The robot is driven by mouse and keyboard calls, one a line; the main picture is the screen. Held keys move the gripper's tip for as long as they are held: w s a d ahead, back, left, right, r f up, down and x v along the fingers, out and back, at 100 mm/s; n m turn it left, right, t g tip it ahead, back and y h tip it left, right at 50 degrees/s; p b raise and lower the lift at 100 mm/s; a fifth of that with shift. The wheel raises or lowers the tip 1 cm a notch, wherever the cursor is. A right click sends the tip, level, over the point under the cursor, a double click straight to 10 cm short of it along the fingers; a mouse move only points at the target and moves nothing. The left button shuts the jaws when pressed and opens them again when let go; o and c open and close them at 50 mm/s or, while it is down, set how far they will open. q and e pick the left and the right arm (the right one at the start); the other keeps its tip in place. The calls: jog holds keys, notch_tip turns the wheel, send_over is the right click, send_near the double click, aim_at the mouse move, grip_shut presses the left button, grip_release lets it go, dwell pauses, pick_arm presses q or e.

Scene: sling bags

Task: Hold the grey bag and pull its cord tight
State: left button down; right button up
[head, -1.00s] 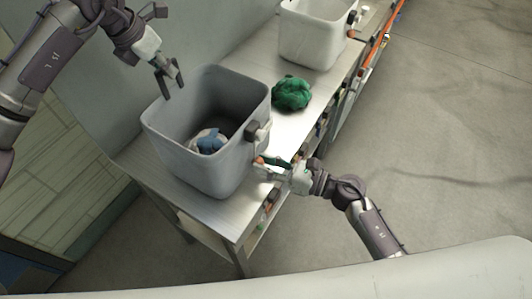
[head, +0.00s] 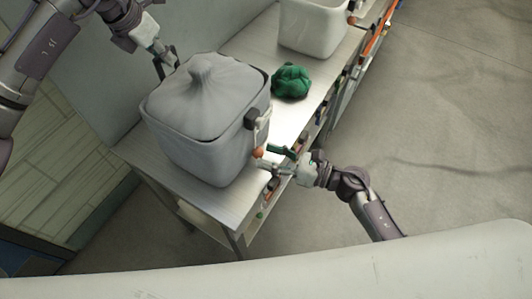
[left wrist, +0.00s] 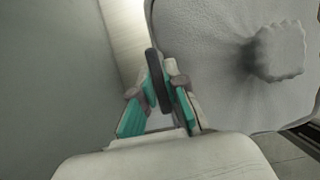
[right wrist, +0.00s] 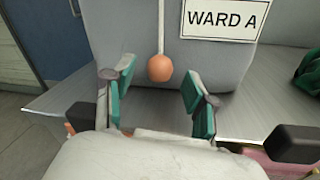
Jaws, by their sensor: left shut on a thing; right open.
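The grey bag (head: 205,135) stands upright on a metal bench, its top drawn into a gathered knob (head: 212,72); its inside is hidden. My left gripper (head: 168,66) is at the bag's back edge. In the left wrist view its fingers (left wrist: 160,85) are shut on a dark tab beside the bag's rim. A pale cord (right wrist: 161,25) with an orange bead (right wrist: 160,68) hangs down the bag's front, below a black piece (head: 251,119). My right gripper (right wrist: 157,90) is open, with the bead just beyond and between its fingertips.
A "WARD A" label (right wrist: 222,18) is on the bag's front. A green bundle (head: 291,82) lies on the bench (head: 240,195) to the right. A second pale bag (head: 313,28) stands farther back. A wall is close on the left; open floor lies to the right.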

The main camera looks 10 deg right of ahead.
pick_arm(q)
jog(key=shift+f, duration=0.15)
pick_arm(e)
jog(key=v, duration=1)
jog(key=shift+s+d, duration=0.15)
jog(key=shift+d, duration=0.2)
pick_arm(q)
jog(key=c, duration=1.1)
grip_release()
jog(key=shift+c, duration=0.2)
jog(key=v, duration=1.2)
